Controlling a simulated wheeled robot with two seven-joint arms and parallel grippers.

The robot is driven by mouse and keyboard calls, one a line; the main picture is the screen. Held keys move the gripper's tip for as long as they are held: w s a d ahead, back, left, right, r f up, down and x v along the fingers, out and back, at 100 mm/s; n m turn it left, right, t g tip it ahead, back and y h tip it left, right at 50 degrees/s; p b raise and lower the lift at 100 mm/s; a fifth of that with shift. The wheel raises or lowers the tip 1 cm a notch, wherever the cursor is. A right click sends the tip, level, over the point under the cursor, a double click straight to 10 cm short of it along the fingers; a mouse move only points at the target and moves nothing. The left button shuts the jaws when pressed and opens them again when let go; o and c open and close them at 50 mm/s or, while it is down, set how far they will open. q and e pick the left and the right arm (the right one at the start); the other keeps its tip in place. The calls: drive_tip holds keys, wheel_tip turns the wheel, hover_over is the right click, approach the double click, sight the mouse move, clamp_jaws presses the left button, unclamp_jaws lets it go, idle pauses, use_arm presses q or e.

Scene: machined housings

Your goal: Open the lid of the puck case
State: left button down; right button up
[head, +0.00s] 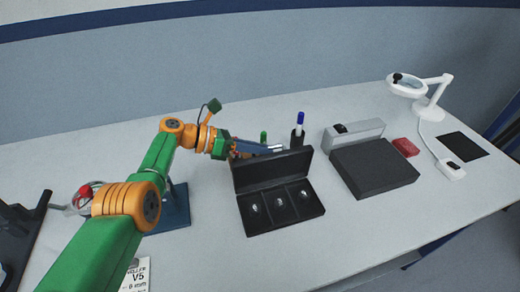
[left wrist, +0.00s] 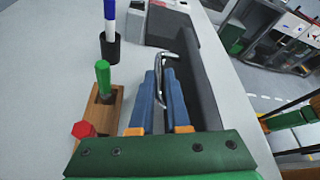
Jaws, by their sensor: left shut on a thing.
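The puck case (head: 281,207) is an open black box on the table in the head view. Its lid (head: 272,170) stands roughly upright along the back edge. Three compartments each hold a small shiny round piece. My left gripper (head: 266,149) is behind the lid near its top edge, with blue fingers. In the left wrist view, my left gripper (left wrist: 160,78) is shut on a bent silver handle (left wrist: 161,72) beside the dark lid (left wrist: 197,78). Where the handle joins the lid is not clear. My right gripper is not in view.
A closed dark box (head: 374,168) lies right of the case, before a grey block (head: 353,136). A pen cup (head: 297,138) stands behind the lid. A wooden holder (left wrist: 112,112) with green and red tools is beside my left gripper. The table front is mostly clear.

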use_arm(q)
drive_tip(key=shift+s+f, duration=0.3)
drive_tip(key=shift+f, duration=0.4)
drive_tip(key=c, duration=1.2)
unclamp_jaws()
drive_tip(key=shift+w+d, duration=0.1)
drive_tip(key=a+r+p, duration=0.1)
drive_tip(key=r+p, duration=0.1)
drive_tip(key=p, duration=0.1)
drive_tip(key=shift+a, duration=0.35)
drive_tip(key=shift+f+p+v, duration=0.2)
drive_tip(key=shift+p+v, duration=0.15)
drive_tip(key=shift+v, duration=2.05)
